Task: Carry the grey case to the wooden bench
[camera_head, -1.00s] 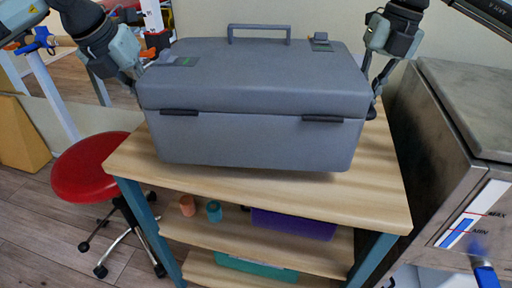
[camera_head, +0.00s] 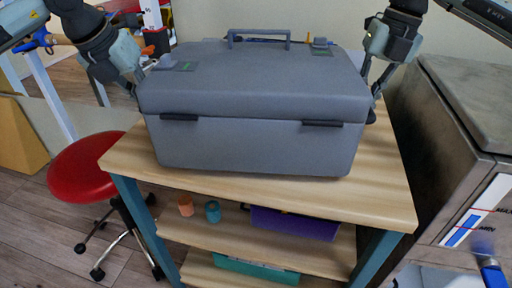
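The grey case (camera_head: 255,143) is a wide box with two dark latches on its front and a carrying handle on its lid. It is over the wooden top of a trolley (camera_head: 375,196); I cannot tell whether its underside touches the wood. My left gripper (camera_head: 142,80) is at the case's left side. My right gripper (camera_head: 372,98) is at its right side. The fingers of both are partly hidden by the case, so their grip is unclear. I cannot make out a separate wooden bench.
A red stool (camera_head: 82,167) stands left of the trolley. A metal cabinet (camera_head: 425,165) stands close on the right. Lower shelves hold a purple bin (camera_head: 293,223), a green bin (camera_head: 255,270) and small cups (camera_head: 213,211). A cardboard-coloured box (camera_head: 18,138) is at far left.

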